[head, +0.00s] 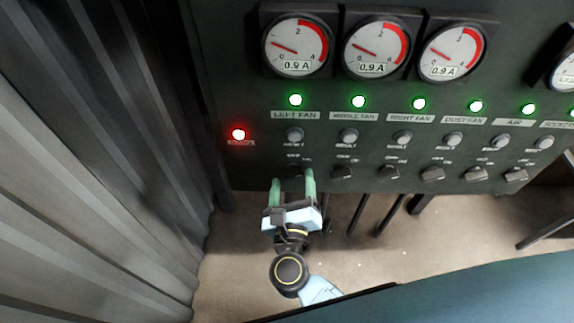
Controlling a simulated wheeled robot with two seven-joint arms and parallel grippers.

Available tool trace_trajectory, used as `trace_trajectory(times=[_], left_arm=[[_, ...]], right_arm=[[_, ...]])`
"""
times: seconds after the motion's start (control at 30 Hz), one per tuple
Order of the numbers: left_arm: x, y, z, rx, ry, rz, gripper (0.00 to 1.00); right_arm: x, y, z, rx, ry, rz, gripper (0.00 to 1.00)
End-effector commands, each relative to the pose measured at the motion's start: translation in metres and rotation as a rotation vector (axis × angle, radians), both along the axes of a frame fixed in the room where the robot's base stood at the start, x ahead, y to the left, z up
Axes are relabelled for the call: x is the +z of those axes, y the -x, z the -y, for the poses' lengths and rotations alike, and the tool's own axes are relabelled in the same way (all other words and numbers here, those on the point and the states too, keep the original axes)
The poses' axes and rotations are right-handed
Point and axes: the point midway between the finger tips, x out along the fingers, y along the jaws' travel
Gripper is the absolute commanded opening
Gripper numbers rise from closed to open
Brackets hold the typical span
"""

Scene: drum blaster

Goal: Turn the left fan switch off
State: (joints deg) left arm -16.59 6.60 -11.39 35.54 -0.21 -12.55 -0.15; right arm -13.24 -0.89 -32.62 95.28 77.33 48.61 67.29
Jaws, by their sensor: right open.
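The control panel (240,80) is dark, with a column of controls under the LEFT FAN label (295,115). The left fan lamp (295,100) glows green and its gauge (297,47) reads 0.9 A. A round reset button (294,135) sits below the label. The left fan switch (293,171) is at the bottom of this column, mostly hidden by my right gripper. My right gripper (293,182) is open, its two green fingers pointing up at the panel, one on each side of the switch. I cannot tell whether they touch it. My left gripper is not in view.
Other dark rotary switches (342,173) continue to the right in the same row, the middle fan one close beside my right finger. A red lamp (238,134) glows at the panel's left. A corrugated metal wall (110,160) stands at the left.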

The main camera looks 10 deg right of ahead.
Motion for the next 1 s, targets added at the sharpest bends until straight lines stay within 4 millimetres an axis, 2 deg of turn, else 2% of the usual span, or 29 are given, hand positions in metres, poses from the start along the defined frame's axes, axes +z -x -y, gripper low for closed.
trace_trajectory(times=[0.17,0.5,0.83,1.0], left_arm=[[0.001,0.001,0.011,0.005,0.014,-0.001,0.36],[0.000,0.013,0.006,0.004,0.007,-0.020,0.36],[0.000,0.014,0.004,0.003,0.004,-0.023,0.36],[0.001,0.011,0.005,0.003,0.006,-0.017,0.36]], right_arm=[[0.000,-0.006,0.006,-0.002,0.001,0.000,0.65],[0.000,-0.007,0.007,-0.004,0.001,-0.001,0.64],[0.000,-0.007,0.007,-0.004,0.001,-0.001,0.21],[0.000,-0.007,0.007,-0.004,0.008,-0.002,0.21]])
